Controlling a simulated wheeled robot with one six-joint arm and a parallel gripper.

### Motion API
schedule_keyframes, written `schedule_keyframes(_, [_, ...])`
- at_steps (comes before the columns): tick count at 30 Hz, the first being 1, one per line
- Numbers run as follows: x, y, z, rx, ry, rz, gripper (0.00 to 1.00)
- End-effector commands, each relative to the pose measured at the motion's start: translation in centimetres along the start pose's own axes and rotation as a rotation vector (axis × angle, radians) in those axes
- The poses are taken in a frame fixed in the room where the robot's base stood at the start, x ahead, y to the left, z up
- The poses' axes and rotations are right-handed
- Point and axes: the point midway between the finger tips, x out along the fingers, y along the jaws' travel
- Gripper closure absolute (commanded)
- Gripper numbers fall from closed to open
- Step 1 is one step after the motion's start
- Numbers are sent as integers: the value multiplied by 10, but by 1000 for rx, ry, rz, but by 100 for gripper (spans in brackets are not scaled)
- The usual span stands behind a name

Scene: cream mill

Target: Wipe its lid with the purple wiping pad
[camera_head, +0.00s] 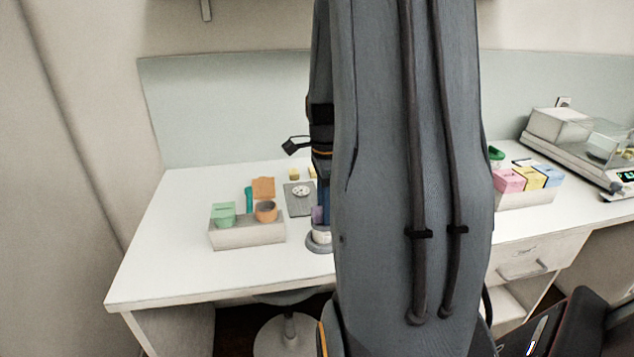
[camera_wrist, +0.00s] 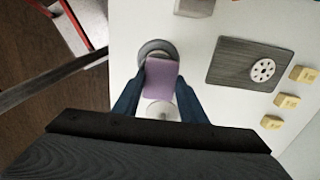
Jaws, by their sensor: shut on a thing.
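The purple wiping pad (camera_wrist: 161,78) is held between the two dark blue fingers of my gripper (camera_wrist: 163,70), which is shut on it. A round grey rim (camera_wrist: 157,48) shows just beyond the pad, and a white round top with a small knob (camera_wrist: 162,113) shows on its near side. The pad hides the part between them, and I cannot tell whether it touches. In the head view a sliver of the pad (camera_head: 317,215) shows directly above a white and grey round vessel (camera_head: 318,239). My arm hides the vessel's right side.
A dark grey mat (camera_wrist: 230,68) bears a white disc with holes (camera_wrist: 262,70); small yellow blocks (camera_wrist: 286,101) lie beside it. A pale tray (camera_head: 247,236) holds a green box and an orange cup. Another tray (camera_head: 527,198) holds coloured boxes. The table's left front is clear.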

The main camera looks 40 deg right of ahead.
Motion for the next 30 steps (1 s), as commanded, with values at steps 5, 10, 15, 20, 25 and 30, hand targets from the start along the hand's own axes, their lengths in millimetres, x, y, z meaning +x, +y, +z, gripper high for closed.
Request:
schedule_keyframes(5, [0, -6, -7, -9, 2, -3, 90])
schedule_keyframes(10, [-1, 2, 6, -6, 2, -3, 90])
schedule_keyframes(15, [2, 11, 18, -3, 1, -1, 90])
schedule_keyframes(20, [-2, 17, 29, 1, 1, -4, 90])
schedule_keyframes(25, [-3, 8, 18, -4, 2, -4, 90])
schedule_keyframes(30, [-3, 1, 9, -13, 2, -2, 90])
